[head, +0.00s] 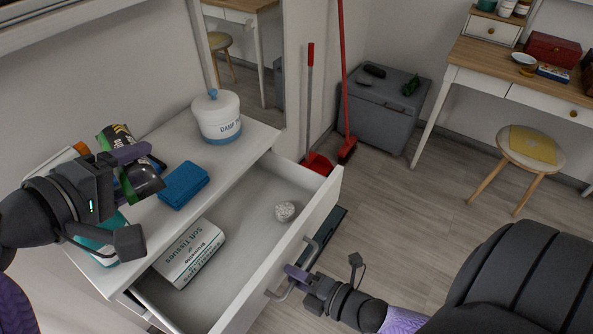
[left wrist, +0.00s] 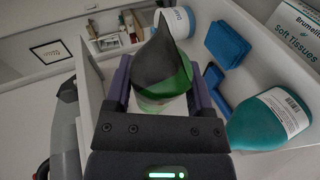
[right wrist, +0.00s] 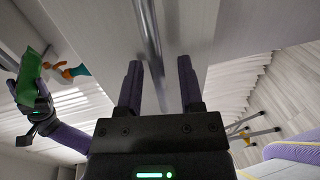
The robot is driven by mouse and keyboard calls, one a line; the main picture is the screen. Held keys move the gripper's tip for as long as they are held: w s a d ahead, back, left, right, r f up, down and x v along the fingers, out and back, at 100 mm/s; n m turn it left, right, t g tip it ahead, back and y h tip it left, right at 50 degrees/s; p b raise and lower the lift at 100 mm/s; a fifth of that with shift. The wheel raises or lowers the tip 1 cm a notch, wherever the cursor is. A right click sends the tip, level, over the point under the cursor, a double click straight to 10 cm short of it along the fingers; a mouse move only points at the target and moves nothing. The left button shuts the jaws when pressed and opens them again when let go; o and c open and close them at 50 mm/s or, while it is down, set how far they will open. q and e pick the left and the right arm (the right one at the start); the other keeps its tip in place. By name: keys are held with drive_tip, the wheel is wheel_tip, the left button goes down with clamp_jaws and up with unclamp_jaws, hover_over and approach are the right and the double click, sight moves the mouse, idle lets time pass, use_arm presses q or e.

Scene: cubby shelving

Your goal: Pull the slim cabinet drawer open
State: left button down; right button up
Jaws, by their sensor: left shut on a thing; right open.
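The slim white cabinet's drawer (head: 241,218) stands pulled out, with a tissue box (head: 190,254) and a small pale crumpled ball (head: 285,211) inside. Its metal handle (head: 311,252) is on the front. My right gripper (head: 296,273) is at the handle. In the right wrist view the handle bar (right wrist: 148,35) runs between the open fingers (right wrist: 158,80); contact is unclear. My left gripper (head: 132,165) is shut on a dark and green object (head: 147,181), held above the cabinet top. It also shows in the left wrist view (left wrist: 163,65).
A red broom and dustpan (head: 318,163) and a grey bin (head: 385,118) stand behind.

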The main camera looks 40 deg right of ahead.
use_arm(q)
drive_tip(key=shift+r, duration=0.1)
wheel_tip(320, 180, up, 3)
drive_tip(key=p, duration=0.2)
drive_tip(key=shift+p, duration=0.3)
use_arm(e)
drive_tip(key=v, duration=1.2)
use_arm(q)
drive_tip(key=shift+s, duration=0.1)
